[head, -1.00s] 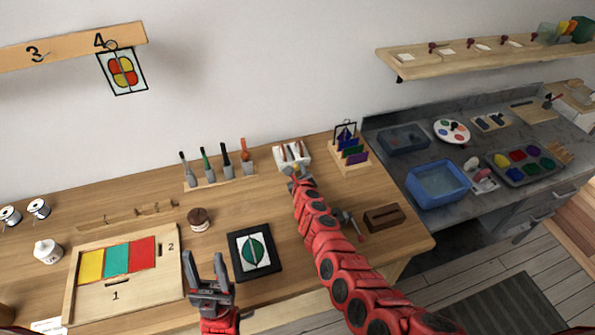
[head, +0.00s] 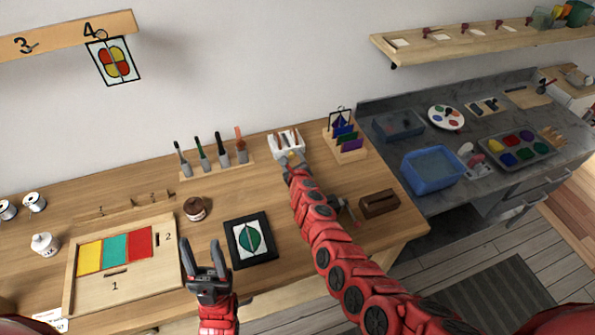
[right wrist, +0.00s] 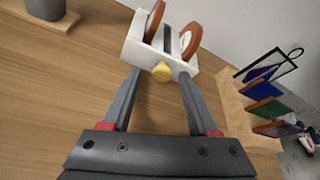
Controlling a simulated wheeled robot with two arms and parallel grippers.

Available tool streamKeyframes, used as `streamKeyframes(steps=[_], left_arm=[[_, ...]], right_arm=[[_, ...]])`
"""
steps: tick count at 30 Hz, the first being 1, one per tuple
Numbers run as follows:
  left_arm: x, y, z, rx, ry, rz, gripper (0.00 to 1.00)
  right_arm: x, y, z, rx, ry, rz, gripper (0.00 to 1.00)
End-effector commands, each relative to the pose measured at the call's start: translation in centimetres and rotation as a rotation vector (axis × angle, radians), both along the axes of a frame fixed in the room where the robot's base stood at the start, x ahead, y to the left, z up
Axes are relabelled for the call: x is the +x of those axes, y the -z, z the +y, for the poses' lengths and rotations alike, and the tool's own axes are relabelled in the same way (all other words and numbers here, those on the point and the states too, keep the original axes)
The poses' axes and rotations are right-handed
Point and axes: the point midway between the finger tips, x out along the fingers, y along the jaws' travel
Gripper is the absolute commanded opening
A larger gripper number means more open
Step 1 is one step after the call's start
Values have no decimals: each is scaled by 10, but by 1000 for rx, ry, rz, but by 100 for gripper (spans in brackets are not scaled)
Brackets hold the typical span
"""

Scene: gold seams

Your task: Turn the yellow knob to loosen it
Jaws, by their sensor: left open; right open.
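The yellow knob (right wrist: 162,72) sticks out from the front of a small white device (right wrist: 143,46) with brown discs on top. In the right wrist view my right gripper (right wrist: 158,82) is open, with one finger on each side of the knob. The fingertips are close to the device's front face; I cannot tell whether they touch it. In the head view the white device (head: 284,143) stands at the back of the wooden table, and the knob (head: 291,154) shows just above my right gripper (head: 296,166). My left gripper (head: 205,256) is open and empty over the table's front part.
A rack of tools (head: 215,168) stands left of the device, and a rack of coloured glass pieces (head: 345,150) stands right of it. A black-framed panel (head: 251,262), a brown jar (head: 195,209) and a brown block (head: 379,203) lie nearer the front.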

Motion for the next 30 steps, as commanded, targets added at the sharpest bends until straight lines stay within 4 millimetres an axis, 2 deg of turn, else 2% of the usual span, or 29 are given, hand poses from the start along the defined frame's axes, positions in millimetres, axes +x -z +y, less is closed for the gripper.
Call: streamKeyframes(steps=[6,11,20,30], left_arm=[[0,-27,0,0,0,0,50],[0,-44,0,0,0,0,50],[0,-81,0,0,0,0,50],[0,-136,0,0,0,0,50]], right_arm=[[-21,-18,-7,9,13,-1,60],[-41,-20,-8,6,7,6,60],[-72,-37,-13,7,10,-1,60],[-121,-57,-19,5,8,0,60]])
